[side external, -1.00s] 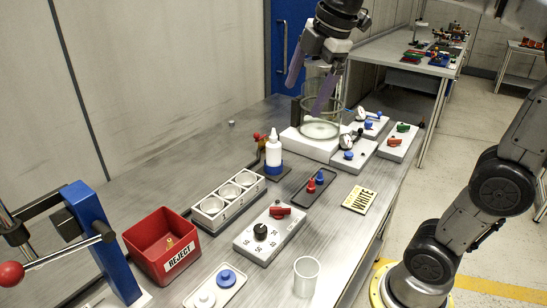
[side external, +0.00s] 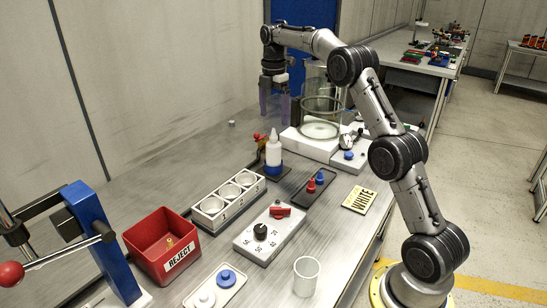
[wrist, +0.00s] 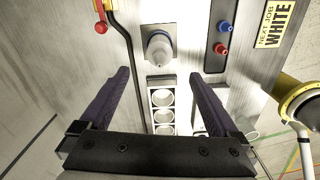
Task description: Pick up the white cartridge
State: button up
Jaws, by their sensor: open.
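A white bottle-shaped piece with a pointed tip (side external: 273,151) stands upright in a blue base on the table; it looks most like the white cartridge. In the wrist view the white piece (wrist: 158,48) shows from above, just beyond the fingertips and roughly centred between them. My gripper (side external: 275,117) is open and points down, above and behind the white piece in the side view. In the wrist view its purple fingers (wrist: 160,75) stand wide apart with nothing between them. No contact with the piece shows.
A red-handled part (side external: 257,137) stands close left of the white piece. A tray with red and blue knobs (side external: 315,187) is to its right. A white block with three round holes (side external: 228,198) lies in front. A glass cylinder (side external: 322,105) stands behind. A red reject bin (side external: 162,244) is front left.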

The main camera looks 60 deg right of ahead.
aim_at(274, 148)
notch_tip(274, 148, down, 13)
jog(key=shift+d+f, duration=0.1)
dwell(0.5)
grip_shut()
dwell(0.4)
